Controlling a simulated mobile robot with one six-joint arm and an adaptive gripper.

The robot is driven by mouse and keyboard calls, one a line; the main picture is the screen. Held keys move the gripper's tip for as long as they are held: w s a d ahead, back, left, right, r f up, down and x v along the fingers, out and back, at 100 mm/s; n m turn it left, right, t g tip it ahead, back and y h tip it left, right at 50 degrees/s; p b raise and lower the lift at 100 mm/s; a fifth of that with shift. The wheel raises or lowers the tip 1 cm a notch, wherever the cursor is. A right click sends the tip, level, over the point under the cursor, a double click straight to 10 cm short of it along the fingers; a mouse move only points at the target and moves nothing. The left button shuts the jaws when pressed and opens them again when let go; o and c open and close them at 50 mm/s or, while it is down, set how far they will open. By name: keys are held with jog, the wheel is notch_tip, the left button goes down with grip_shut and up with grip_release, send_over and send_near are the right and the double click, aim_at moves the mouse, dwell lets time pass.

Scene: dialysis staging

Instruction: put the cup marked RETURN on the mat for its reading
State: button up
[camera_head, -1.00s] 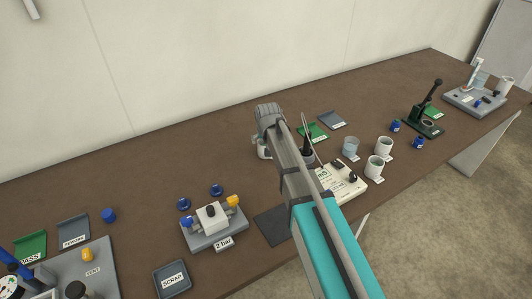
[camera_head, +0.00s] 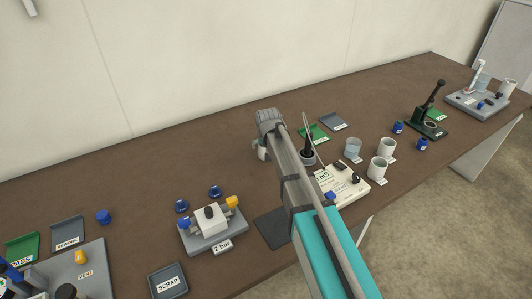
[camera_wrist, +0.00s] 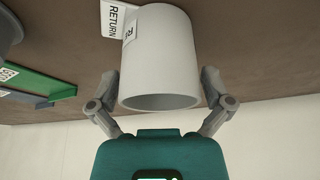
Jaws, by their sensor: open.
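In the wrist view a white cup (camera_wrist: 160,60) stands with its open rim toward my gripper. In the head view my gripper (camera_head: 262,150) is over the back of the table, and my arm hides most of the cup. A dark flat mat (camera_head: 272,228) lies at the front edge, partly behind my arm.
A white meter (camera_head: 350,188) marked mS stands right of my arm, with a dark probe holder behind it. A valve block (camera_head: 210,222) and a SCRAP tray (camera_head: 168,281) are left.

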jog(key=shift+c, duration=0.3)
jog(key=c, duration=1)
jog(key=shift+r+p, duration=0.35)
jog(key=shift+c, duration=0.2)
jog(key=shift+r+p, duration=1.4)
jog(key=s+d+r+p, duration=0.5)
jog(key=s+r+p, duration=0.4)
jog(key=s, duration=0.4)
jog(key=shift+d+r, duration=0.15)
jog(key=shift+r, duration=0.1)
jog(key=shift+s, duration=0.1)
dwell(0.6)
